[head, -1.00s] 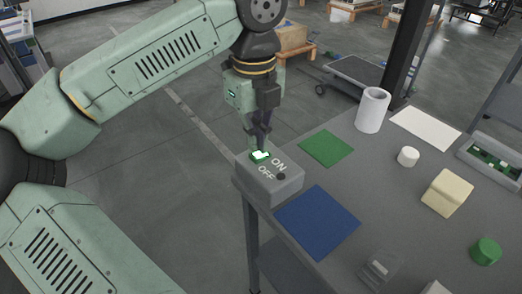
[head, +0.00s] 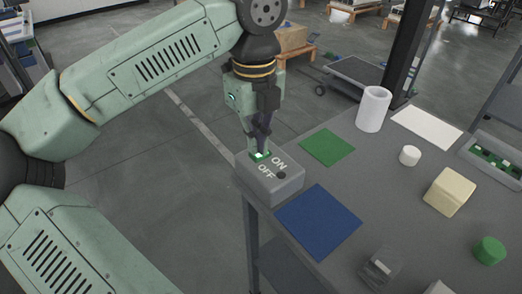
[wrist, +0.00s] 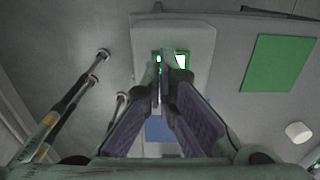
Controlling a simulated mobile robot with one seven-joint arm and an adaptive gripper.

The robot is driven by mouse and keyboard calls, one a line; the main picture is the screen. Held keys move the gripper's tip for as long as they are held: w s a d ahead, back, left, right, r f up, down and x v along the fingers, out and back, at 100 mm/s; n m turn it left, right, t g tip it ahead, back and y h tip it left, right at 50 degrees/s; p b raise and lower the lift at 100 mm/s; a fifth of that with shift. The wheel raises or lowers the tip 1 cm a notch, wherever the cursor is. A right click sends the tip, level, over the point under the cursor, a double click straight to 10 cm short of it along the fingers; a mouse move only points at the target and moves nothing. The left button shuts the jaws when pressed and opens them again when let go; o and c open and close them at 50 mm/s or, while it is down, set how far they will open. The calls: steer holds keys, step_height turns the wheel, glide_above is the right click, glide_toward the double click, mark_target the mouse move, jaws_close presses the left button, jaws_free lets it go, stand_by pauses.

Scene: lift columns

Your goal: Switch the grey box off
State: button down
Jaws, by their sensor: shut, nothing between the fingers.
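The grey box (head: 270,183) sits at the table's near left corner, with ON and OFF lettering on its top. Its lit green and white switch (head: 260,156) is beside the ON label, and a dark round spot (head: 281,176) lies near OFF. My gripper (head: 258,146) is shut and points down at the switch, its tips at or just above it. In the wrist view the fingertips (wrist: 172,72) cover part of the green-lit switch (wrist: 181,61). I cannot tell whether they touch it.
On the table lie a green mat (head: 326,147), a blue mat (head: 318,222) and a white sheet (head: 427,129). A white cylinder (head: 373,109), a cream block (head: 449,192), a green cylinder (head: 488,250) and a clear box (head: 381,268) stand further right.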

steer(key=shift+f+b, duration=0.55)
steer(key=shift+f, duration=0.1)
steer(key=shift+r+p, duration=2.3)
steer(key=shift+r, duration=1.3)
